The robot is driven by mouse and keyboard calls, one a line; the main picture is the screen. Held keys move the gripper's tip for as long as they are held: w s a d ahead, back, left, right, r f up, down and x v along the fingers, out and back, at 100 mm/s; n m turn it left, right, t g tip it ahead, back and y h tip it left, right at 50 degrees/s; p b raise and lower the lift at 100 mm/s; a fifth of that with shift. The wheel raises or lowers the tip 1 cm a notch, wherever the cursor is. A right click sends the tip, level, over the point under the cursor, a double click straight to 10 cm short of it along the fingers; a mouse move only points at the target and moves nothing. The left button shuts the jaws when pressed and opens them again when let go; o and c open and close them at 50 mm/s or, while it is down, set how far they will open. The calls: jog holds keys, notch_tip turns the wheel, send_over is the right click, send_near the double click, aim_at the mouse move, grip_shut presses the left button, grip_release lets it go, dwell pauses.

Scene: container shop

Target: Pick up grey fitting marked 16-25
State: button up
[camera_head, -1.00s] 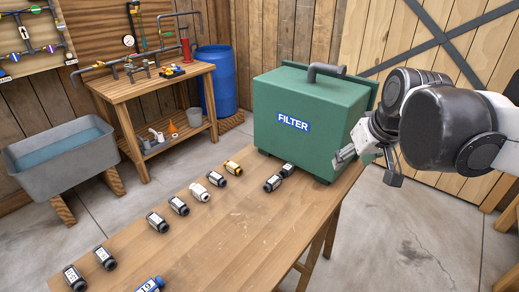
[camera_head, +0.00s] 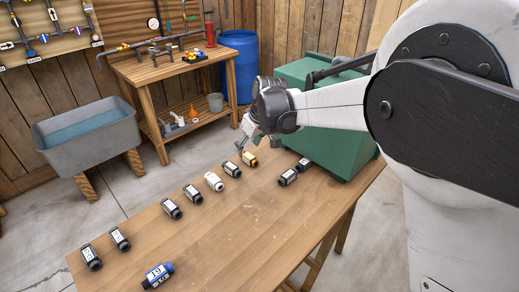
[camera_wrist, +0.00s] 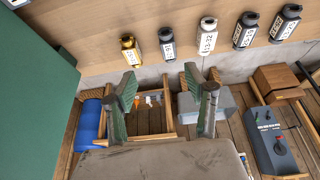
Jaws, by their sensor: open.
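A row of fittings lies on the wooden table. A dark grey fitting with a white label (camera_head: 231,169) lies between the yellow fitting (camera_head: 249,159) and the white fitting (camera_head: 213,181). In the wrist view the same grey fitting (camera_wrist: 167,43) is at the upper middle; its label is too small to read surely. Other dark fittings (camera_head: 193,194) (camera_wrist: 247,29) also have white labels, so I cannot tell for certain which is 16-25. My gripper (camera_head: 243,141) is above the far table edge near the yellow and grey fittings. In the wrist view my gripper (camera_wrist: 168,82) is open and empty.
The green filter box (camera_head: 325,120) stands right of my gripper, partly hidden by my arm. Two dark fittings (camera_head: 288,177) lie before it. A blue-ended fitting (camera_head: 158,275) lies at the front. The middle of the table (camera_head: 235,225) is clear.

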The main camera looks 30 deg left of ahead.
aim_at(232, 166)
jog(key=shift+n, duration=0.4)
jog(key=x, duration=0.3)
jog(key=s+a+x, duration=0.1)
jog(key=x, duration=0.7)
jog(key=shift+s+a, duration=0.1)
jog(key=shift+a, duration=0.4)
jog(key=shift+x, duration=2.5)
grip_shut()
jog(key=shift+r, duration=0.15)
